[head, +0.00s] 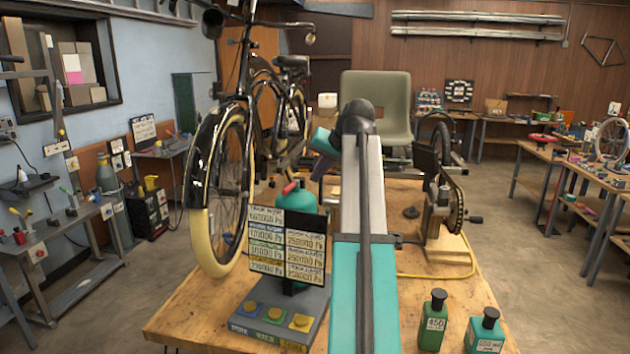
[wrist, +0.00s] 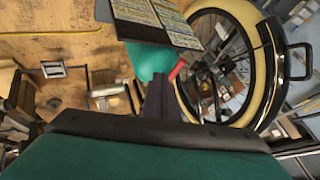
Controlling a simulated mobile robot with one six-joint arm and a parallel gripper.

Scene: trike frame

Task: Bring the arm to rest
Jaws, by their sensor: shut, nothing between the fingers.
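My arm stretches forward over the wooden workbench (head: 180,318) in the head view. My gripper (head: 320,168) shows only partly, as a dark piece left of the upper arm link below a teal wrist part. In the wrist view my gripper (wrist: 160,84) is a dark narrow shape in the middle, shut and empty. A teal tank (head: 298,197) with a red handle stands on the bench beyond the sign board (head: 288,245). In the wrist view the tank (wrist: 147,60) appears behind the fingertips; I cannot tell the gap between them.
A black bicycle (head: 213,160) with cream tyres stands left of my arm. A grey-green chair (head: 392,95) is behind it. A crank stand (head: 447,215) is to the right. Two green bottles (head: 433,325) (head: 485,335) stand at the front right. A button box (head: 277,314) sits in front.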

